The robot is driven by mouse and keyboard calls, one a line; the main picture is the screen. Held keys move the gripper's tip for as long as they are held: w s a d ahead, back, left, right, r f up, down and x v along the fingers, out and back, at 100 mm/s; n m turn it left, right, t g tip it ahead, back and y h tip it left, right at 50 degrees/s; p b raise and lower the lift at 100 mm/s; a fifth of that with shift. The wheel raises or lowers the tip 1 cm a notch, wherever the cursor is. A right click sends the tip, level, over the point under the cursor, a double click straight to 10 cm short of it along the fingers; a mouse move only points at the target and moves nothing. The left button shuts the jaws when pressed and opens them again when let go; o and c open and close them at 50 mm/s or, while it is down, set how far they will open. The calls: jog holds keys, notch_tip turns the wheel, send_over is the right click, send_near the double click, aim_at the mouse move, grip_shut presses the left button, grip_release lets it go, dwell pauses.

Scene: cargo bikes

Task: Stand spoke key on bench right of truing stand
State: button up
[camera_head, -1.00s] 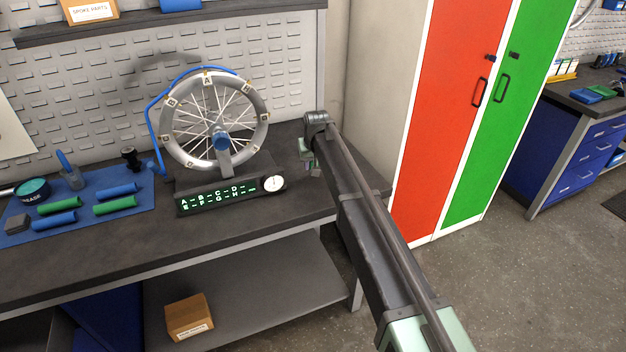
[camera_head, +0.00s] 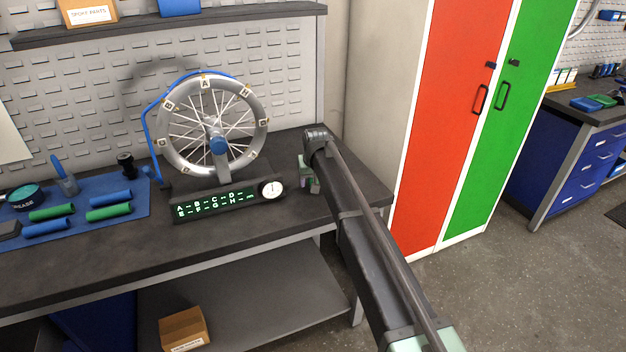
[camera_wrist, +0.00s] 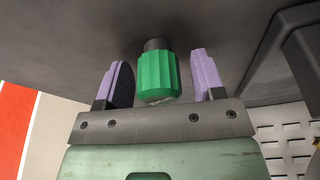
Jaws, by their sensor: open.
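The green ribbed spoke key (camera_wrist: 158,75) with a dark end shows in the wrist view. Its dark end meets the dark bench surface, and it looks upright. My gripper (camera_wrist: 160,78) is open, with one purple finger on each side of the key and a visible gap at both sides. In the head view my gripper (camera_head: 308,176) is low over the right end of the bench (camera_head: 120,262), right of the truing stand (camera_head: 228,203). My arm hides much of that spot, and the key cannot be made out there.
The stand holds a spoked wheel (camera_head: 163,148) and has a dial (camera_head: 271,190) at its right. A blue mat (camera_head: 130,238) with green and blue grips lies to the left. Red and green lockers (camera_head: 455,120) stand right of the bench. The bench front is clear.

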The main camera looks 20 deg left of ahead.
jog(key=p+v, duration=1.2)
jog(key=shift+r, duration=0.2)
jog(key=s+d+m, duration=0.1)
jog(key=s+d, duration=0.2)
jog(key=d, duration=0.5)
jog(key=s+d+m+h, duration=0.1)
jog(key=s+d, duration=0.2)
jog(key=d, duration=0.5)
jog(key=s+d+m, duration=0.1)
jog(key=s+d, duration=0.2)
jog(key=d, duration=0.5)
jog(key=s+d+m+g, duration=0.2)
jog(key=s+d+m, duration=0.1)
jog(key=s+d, duration=1.7)
jog(key=shift+s+d+f+g+h, duration=0.2)
jog(key=shift+d+f+g+h, duration=0.15)
jog(key=shift+d, duration=0.65)
jog(key=shift+c, duration=0.2)
